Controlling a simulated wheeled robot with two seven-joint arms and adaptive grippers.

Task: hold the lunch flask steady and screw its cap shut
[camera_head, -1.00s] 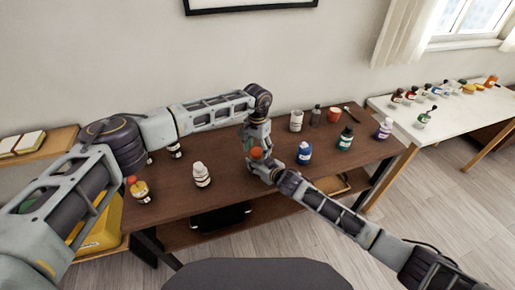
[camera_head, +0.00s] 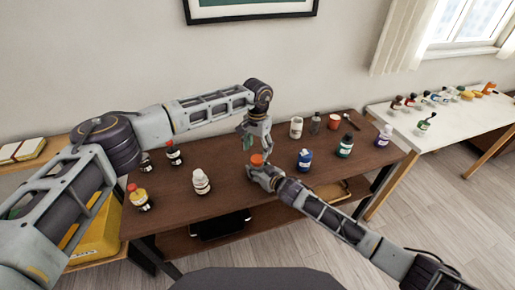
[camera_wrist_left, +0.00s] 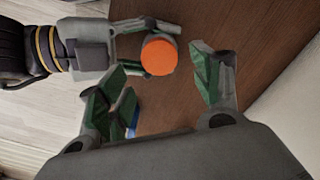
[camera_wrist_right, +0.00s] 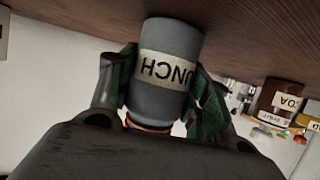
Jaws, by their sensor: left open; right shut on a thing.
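The lunch flask (camera_wrist_right: 172,65) is a grey cylinder with a pale label reading LUNCH, upside down in the right wrist view. Its orange cap (camera_head: 257,159) sits at its top; the left wrist view shows the cap (camera_wrist_left: 158,56) as a round orange disc. My right gripper (camera_head: 260,172) is shut around the flask's body from the side. My left gripper (camera_head: 254,148) points down just above the cap. Its fingers (camera_wrist_left: 165,78) are spread open and appear clear of the cap. How tightly the cap sits cannot be told.
A blue bottle (camera_head: 304,160), green-labelled bottle (camera_head: 345,146) and white canister (camera_head: 296,128) stand right. A white table (camera_head: 455,125) holds several small containers.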

